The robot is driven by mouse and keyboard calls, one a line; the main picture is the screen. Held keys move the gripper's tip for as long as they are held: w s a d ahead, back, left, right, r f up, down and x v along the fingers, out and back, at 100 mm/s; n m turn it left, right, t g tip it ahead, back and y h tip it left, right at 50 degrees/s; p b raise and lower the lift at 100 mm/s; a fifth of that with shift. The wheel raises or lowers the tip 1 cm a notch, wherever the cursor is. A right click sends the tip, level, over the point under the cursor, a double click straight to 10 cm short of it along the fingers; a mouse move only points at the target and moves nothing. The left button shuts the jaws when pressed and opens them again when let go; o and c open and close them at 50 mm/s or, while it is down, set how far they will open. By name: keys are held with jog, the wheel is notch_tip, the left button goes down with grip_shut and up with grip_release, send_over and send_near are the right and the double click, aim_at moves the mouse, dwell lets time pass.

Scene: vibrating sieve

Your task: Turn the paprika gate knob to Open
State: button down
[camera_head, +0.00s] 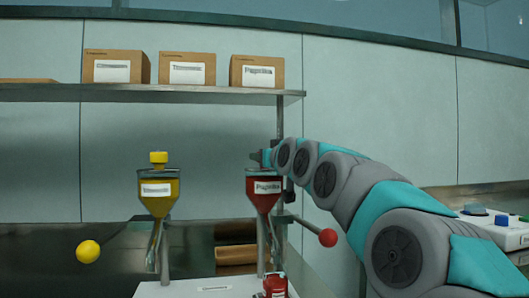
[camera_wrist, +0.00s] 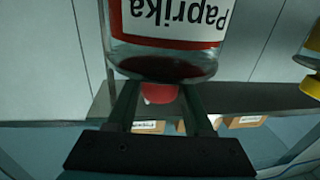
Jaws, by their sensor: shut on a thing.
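The paprika hopper (camera_head: 264,198) is a red funnel with a clear top and a white label reading Paprika. It also shows upside down in the wrist view (camera_wrist: 170,42). A red knob (camera_wrist: 158,93) sits on its top, between my fingers. My gripper (camera_wrist: 160,100) is shut on this red knob. In the head view my gripper (camera_head: 262,157) is at the top of the paprika hopper and covers the knob. A lever with a red ball (camera_head: 328,237) sticks out to the right below the hopper. No open or closed marking is readable.
A yellow hopper (camera_head: 158,190) with a yellow top knob (camera_head: 158,157) stands to the left. A yellow ball (camera_head: 88,251) is at lower left. A shelf (camera_head: 200,92) with labelled boxes (camera_head: 257,72) runs behind and above. A control panel (camera_head: 490,225) is at the right.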

jog(key=shift+r+n+g+y+p, duration=0.1)
jog(key=shift+n+g+y+p, duration=0.35)
jog(key=shift+n+g+y, duration=0.6)
jog(key=shift+r+n+g+y+p, duration=0.1)
jog(key=shift+n+g+y+p, duration=0.4)
jog(key=shift+n+y, duration=0.6)
jog(key=shift+w+f+n+g+y, duration=0.15)
jog(key=shift+n+g+y, duration=0.1)
jog(key=shift+g+y, duration=0.5)
jog(key=shift+n+y+p, duration=0.3)
jog(key=shift+y+p, duration=0.1)
jog(key=shift+n+g+y+p, duration=0.35)
jog(key=shift+n+g+y, duration=0.15)
jog(key=shift+g, duration=0.4)
jog(key=shift+f+n+g+y+p, duration=0.1)
jog(key=shift+n+g+y+p, duration=0.2)
jog(key=shift+n+g, duration=0.15)
jog(key=shift+g, duration=0.35)
jog(key=shift+c, duration=1.5)
grip_release()
